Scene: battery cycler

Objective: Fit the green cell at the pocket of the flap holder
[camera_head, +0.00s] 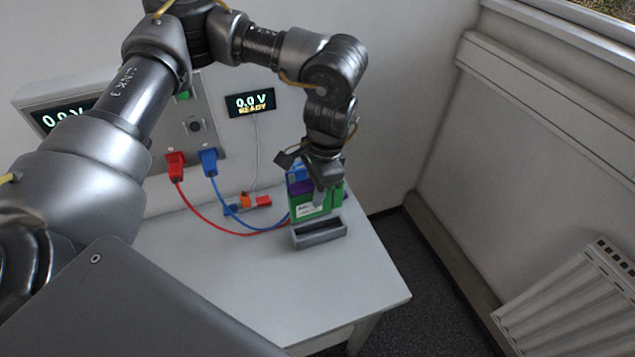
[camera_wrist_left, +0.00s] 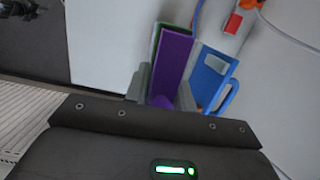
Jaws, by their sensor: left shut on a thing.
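The green cell (camera_head: 309,208) has a green body with a white label and a purple top or side. My left gripper (camera_head: 320,192) is shut on it, pointing down, with a grey finger in front of its face. In the left wrist view the cell's purple face (camera_wrist_left: 174,62) shows between the fingers. A grey holder with a dark slot (camera_head: 320,238) stands on the table just in front of and below the cell. I cannot tell whether the cell touches it. A blue part with a handle (camera_wrist_left: 214,78) is beside the cell. My right gripper is out of view.
Red (camera_head: 176,162) and blue (camera_head: 209,160) plugs sit in the wall panel; their cables loop across the table (camera_head: 215,270) towards the cell. Small orange and red blocks (camera_head: 262,202) lie behind. A display (camera_head: 250,102) reads 0.0 V READY. The table's front is clear.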

